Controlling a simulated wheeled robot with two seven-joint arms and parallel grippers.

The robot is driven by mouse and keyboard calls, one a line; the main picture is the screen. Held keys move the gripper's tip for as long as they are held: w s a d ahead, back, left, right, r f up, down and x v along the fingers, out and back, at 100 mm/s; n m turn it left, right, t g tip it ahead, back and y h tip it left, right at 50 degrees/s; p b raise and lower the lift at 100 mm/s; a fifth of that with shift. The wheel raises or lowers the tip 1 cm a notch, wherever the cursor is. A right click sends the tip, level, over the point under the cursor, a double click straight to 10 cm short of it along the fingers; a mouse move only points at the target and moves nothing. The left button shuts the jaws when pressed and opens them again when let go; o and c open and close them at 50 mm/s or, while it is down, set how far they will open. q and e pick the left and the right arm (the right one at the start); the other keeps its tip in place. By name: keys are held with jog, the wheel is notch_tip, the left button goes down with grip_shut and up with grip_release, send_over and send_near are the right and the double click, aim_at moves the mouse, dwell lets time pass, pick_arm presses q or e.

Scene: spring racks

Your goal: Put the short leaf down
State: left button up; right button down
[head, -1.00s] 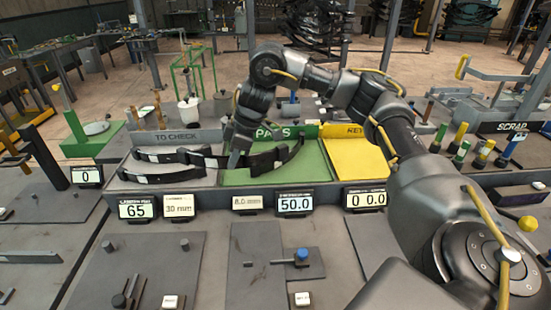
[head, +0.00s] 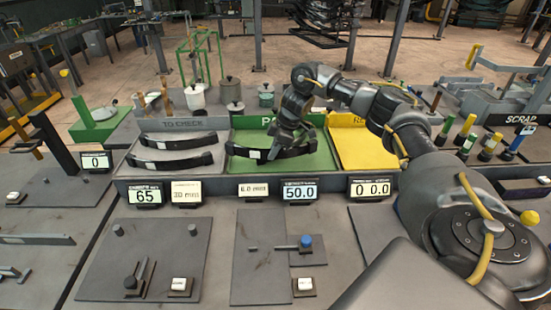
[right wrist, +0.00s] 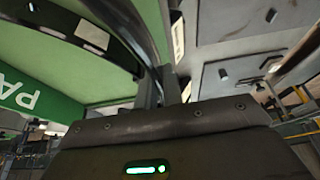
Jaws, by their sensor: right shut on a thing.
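The short leaf (head: 243,152), a dark, slightly curved bar with a white label, is low over or on the floor of the green tray (head: 312,163); I cannot tell whether it touches. My right gripper (head: 277,149) reaches down from behind it and is shut on it right of the label. In the right wrist view the leaf (right wrist: 122,54) crosses the upper left over green, beside the fingers (right wrist: 170,88). Two similar dark leaves lie in the grey "TO CHECK" tray, one behind (head: 180,139) and one in front (head: 170,164). My left gripper is not in view.
The yellow tray (head: 352,150) adjoins the green one on the right, partly behind my arm. Small displays (head: 299,191) line the front edge. Pots (head: 229,89) stand behind the trays. Coloured posts (head: 489,145) and the scrap area are at the right.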

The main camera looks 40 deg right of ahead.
aim_at(276, 168)
jog(key=shift+d+f, duration=0.2)
jog(key=shift+d, duration=0.05)
jog(key=f, duration=0.1)
jog(key=f+p, duration=0.2)
jog(key=shift+d, duration=0.25)
jog(key=shift+w+f, duration=0.1)
jog(key=shift+f, duration=0.2)
jog(key=c, duration=1.9)
grip_release()
jog(key=shift+f, duration=0.2)
jog(key=o, duration=0.4)
jog(key=shift+c, duration=0.2)
jog(key=shift+r, duration=0.1)
